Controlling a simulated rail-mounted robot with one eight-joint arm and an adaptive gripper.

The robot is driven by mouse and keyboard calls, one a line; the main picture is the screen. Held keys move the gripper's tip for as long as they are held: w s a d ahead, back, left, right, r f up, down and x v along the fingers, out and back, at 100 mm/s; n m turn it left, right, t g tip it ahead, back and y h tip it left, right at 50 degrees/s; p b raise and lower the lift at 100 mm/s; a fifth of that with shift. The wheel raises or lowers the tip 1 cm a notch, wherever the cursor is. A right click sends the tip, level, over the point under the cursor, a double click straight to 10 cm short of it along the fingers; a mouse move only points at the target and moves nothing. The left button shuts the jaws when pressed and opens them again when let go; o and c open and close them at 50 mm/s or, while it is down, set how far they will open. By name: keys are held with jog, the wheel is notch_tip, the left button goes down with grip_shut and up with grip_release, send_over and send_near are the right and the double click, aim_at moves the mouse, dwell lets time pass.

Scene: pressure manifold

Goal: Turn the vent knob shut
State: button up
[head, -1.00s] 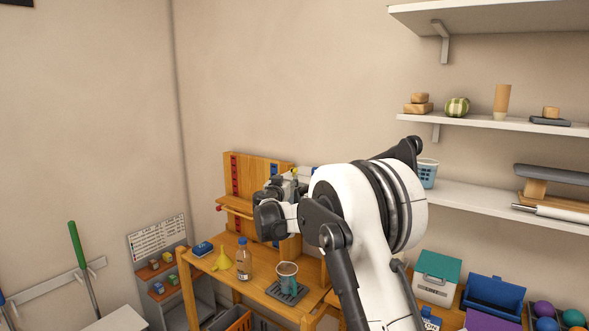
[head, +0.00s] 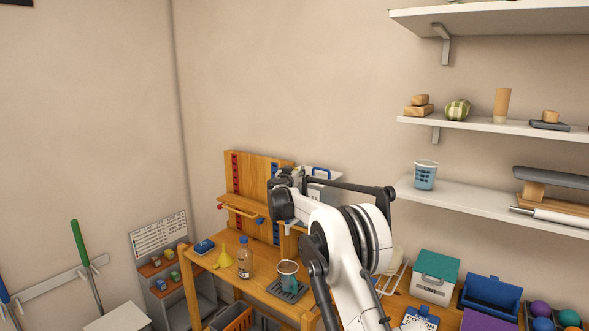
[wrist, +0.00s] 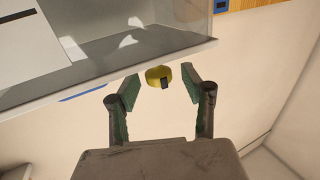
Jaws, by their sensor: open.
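The vent knob appears as a small yellow round knob with a dark mark (wrist: 154,74) in the wrist view. It sits at the edge of a pale grey panel (wrist: 175,45). My gripper (wrist: 159,88) is open, one green-padded finger on each side of the knob in the picture. No contact shows, and I cannot tell how deep the knob lies between the pads. In the head view my gripper (head: 286,178) is by the upper right of the wooden bench's back board, largely hidden by my wrist. The knob is hidden there.
The wooden bench (head: 262,280) holds a bottle (head: 245,259), a yellow funnel (head: 224,258) and a cup (head: 288,272) below my arm. The back board (head: 253,175) stands close to my gripper. Shelves (head: 485,207) are to the right. The wall space above is clear.

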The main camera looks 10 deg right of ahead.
jog(key=shift+w+d, duration=0.3)
jog(key=shift+w, duration=0.2)
grip_shut()
